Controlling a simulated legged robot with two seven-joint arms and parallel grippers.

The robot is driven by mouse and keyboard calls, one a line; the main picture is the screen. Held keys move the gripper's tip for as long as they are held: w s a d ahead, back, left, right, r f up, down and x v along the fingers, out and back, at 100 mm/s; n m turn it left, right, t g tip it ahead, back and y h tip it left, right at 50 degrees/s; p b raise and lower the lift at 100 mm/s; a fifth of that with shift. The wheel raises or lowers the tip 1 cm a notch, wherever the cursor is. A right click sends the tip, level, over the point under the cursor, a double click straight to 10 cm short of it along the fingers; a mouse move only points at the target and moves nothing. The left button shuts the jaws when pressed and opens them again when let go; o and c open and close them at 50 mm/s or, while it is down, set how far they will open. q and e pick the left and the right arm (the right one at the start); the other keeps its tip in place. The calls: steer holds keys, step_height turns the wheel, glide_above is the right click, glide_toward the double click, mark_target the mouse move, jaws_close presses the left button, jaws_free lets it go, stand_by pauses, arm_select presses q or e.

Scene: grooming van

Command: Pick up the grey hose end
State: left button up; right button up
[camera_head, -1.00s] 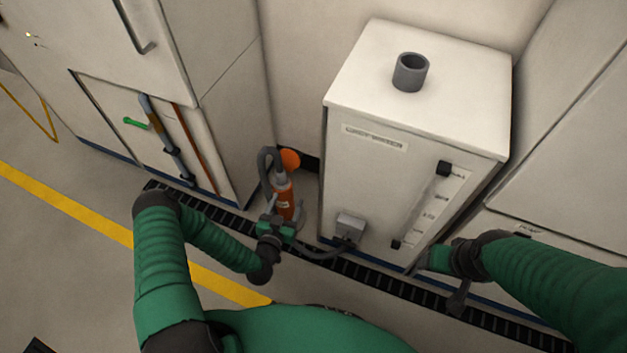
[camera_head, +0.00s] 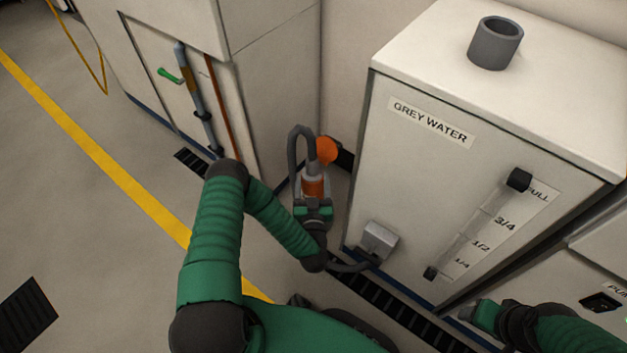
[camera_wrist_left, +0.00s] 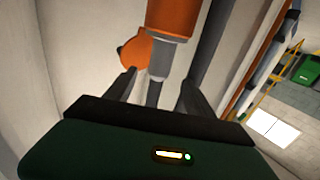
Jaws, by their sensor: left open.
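The grey hose (camera_head: 294,160) rises and bends over in an arch beside an orange cylinder (camera_head: 313,187) with a grey collar, in front of the grey water tank. In the left wrist view the orange cylinder (camera_wrist_left: 173,15) has a grey collar (camera_wrist_left: 169,52) and a narrower grey end piece (camera_wrist_left: 154,92). My left gripper (camera_head: 313,198) is at the cylinder, partly covering it. Its open fingers (camera_wrist_left: 158,78) show on either side of the grey end piece, with no grip visible. My right gripper (camera_head: 482,314) is low at the tank's right; its fingers are not clear.
The grey water tank (camera_head: 400,180) stands close on the right, with a grey pipe stub (camera_head: 495,43) on top and a grey outlet box (camera_head: 380,241) low on its front. An orange disc (camera_head: 326,150) is behind the hose. A floor grate (camera_head: 372,297) runs along the tank.

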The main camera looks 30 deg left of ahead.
arm_select(q)
steer(key=b+x, duration=0.4)
steer(key=x, duration=0.2)
steer(key=shift+w+a+f, duration=0.15)
steer(key=shift+a+f, duration=0.05)
steer(key=shift+w+a+r+b, duration=0.1)
steer(key=shift+w+r+b, duration=0.05)
steer(key=shift+w+b, duration=0.15)
steer(key=shift+r, duration=0.15)
jaws_close()
